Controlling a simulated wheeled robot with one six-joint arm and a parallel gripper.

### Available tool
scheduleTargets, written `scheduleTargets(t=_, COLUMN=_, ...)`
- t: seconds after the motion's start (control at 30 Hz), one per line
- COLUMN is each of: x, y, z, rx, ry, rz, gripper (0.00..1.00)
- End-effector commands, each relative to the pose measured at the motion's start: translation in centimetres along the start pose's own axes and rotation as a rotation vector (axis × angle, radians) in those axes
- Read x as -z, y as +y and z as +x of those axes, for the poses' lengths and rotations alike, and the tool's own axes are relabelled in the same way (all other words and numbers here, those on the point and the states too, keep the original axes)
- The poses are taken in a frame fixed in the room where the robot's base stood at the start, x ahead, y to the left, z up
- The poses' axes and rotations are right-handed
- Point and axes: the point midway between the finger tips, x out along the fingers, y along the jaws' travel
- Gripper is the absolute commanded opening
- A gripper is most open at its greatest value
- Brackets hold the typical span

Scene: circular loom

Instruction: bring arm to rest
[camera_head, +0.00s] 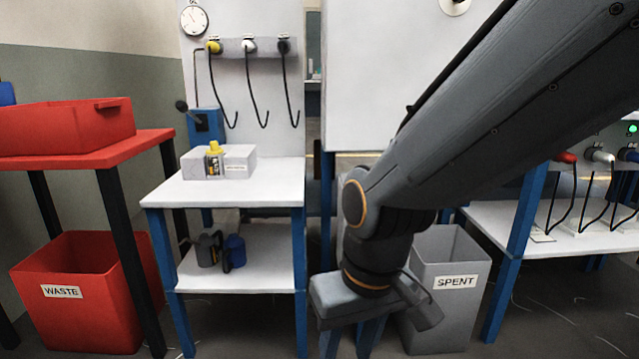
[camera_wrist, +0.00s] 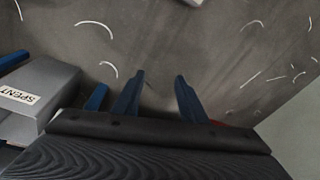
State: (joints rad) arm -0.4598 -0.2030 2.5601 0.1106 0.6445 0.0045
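My arm reaches in from the upper right in the head view and bends downward at its wrist. My gripper (camera_head: 349,345) hangs low near the bottom edge, in front of the grey SPENT bin and to its left. In the wrist view my gripper (camera_wrist: 160,78) shows two blue fingers standing apart, with only bare floor visible between them. It is open and holds nothing that I can see.
The SPENT bin (camera_head: 452,322) is close by; it also shows in the wrist view (camera_wrist: 50,85). A white two-level table (camera_head: 270,178) stands left of my gripper. A red WASTE bin (camera_head: 95,325) is far left. Pale thread scraps lie on the floor.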

Motion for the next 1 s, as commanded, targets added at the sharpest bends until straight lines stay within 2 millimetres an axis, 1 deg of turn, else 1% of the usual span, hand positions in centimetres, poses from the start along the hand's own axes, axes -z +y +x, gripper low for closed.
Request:
scheduleTargets(t=0.03, x=-0.5, y=-1.3, z=-0.5, rx=0.011, ry=-0.006, rz=-0.031, gripper=0.39)
scheduleTargets(t=0.2, x=-2.0, y=-4.2, z=-1.5, rx=0.038, ry=-0.032, rz=-0.100, gripper=0.39)
scheduleTargets(t=0.53, x=-4.9, y=-8.2, z=-3.3, rx=0.078, ry=-0.075, rz=-0.209, gripper=0.39)
scheduleTargets(t=1.0, x=-4.2, y=-6.4, z=-7.1, rx=0.050, ry=-0.076, rz=-0.134, gripper=0.39)
